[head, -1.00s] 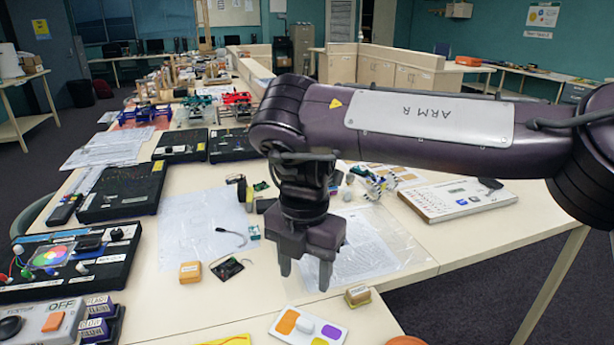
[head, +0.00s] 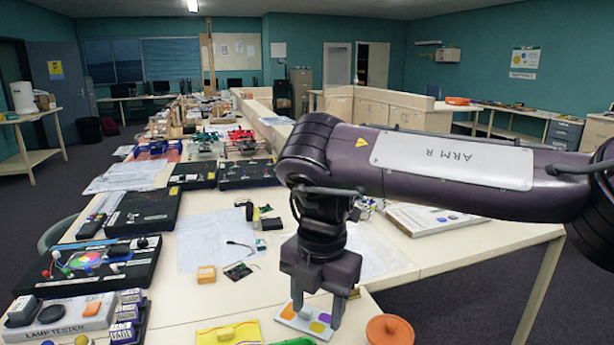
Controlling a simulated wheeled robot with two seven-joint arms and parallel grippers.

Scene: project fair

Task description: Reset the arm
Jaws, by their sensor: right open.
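My right arm (head: 455,158), purple with a grey plate marked ARM R, reaches in from the right across the table. Its gripper (head: 317,312) points down with its two fingers apart and nothing between them. The fingertips are over or just in front of a white card with coloured patches (head: 289,314) near the table's front. I cannot tell the exact height above it. My left gripper is not in view.
A lamp tester (head: 62,316) and black kits (head: 140,210) line the left. A white board (head: 425,218) lies behind the arm. Bare tabletop (head: 175,312) shows front left.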

